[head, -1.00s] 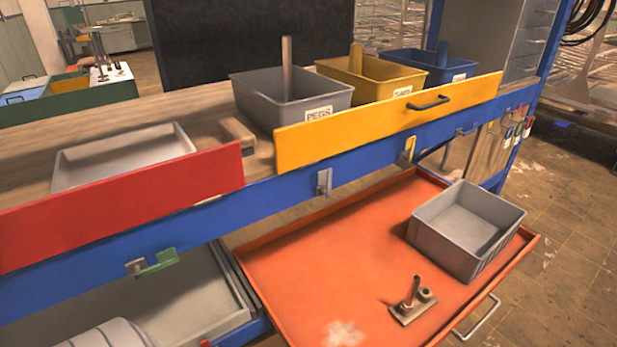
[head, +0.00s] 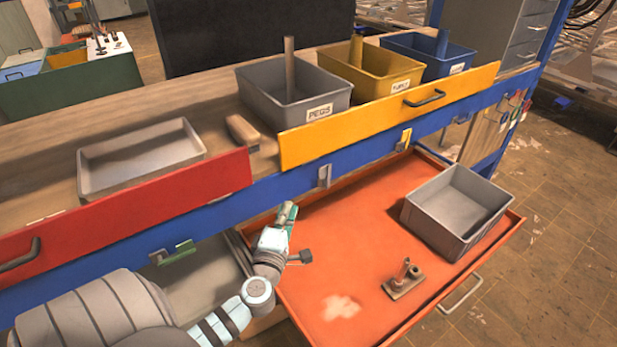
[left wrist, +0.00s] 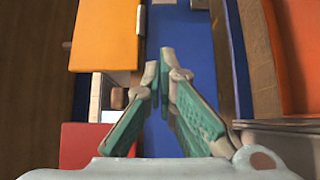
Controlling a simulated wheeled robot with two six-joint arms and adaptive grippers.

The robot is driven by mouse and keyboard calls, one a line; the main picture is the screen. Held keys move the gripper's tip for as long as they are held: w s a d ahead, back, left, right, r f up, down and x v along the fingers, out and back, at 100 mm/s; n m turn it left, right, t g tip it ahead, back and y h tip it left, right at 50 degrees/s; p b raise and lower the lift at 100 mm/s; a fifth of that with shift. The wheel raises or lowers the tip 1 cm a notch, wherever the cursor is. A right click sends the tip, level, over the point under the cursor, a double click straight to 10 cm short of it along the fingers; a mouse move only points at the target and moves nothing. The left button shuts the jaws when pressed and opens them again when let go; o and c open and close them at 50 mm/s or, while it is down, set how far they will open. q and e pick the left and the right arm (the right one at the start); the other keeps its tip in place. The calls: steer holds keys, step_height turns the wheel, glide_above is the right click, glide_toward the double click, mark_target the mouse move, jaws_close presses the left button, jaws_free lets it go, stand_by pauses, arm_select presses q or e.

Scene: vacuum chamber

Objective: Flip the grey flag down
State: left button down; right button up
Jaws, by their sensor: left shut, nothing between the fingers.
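The grey flag (head: 324,176) stands upright at its bracket on the blue rail (head: 222,207), below the left part of the yellow drawer front in the head view. My left gripper (head: 289,209) is shut and empty. It is in front of the rail, to the left of the grey flag and a little lower, apart from it in the picture. In the left wrist view the closed fingers (left wrist: 160,68) point along the blue rail. A small grey piece at that view's top edge may be the flag, but I cannot tell. My right gripper is out of view.
A green flag (head: 176,252) and a yellow flag (head: 404,139) are on the same rail. The red drawer front (head: 130,200) and yellow drawer front (head: 390,115) are above it. The open orange drawer (head: 330,265) below holds a grey bin (head: 440,235) and a small pegged fixture (head: 404,279).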

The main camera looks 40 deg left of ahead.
mark_target(322, 177)
arm_select(q)
steer(key=x, duration=0.4)
steer(key=d+b+x, duration=0.1)
steer(key=x, duration=0.3)
steer(key=w+d+x, duration=0.1)
steer(key=x, duration=0.3)
steer(key=shift+w+a+b, duration=0.1)
steer(key=shift+w+b, duration=0.05)
steer(key=shift+b, duration=0.25)
steer(key=shift+w, duration=0.25)
steer(key=shift+w+d, duration=0.15)
steer(key=shift+d, duration=0.1)
steer(key=shift+a, duration=0.1)
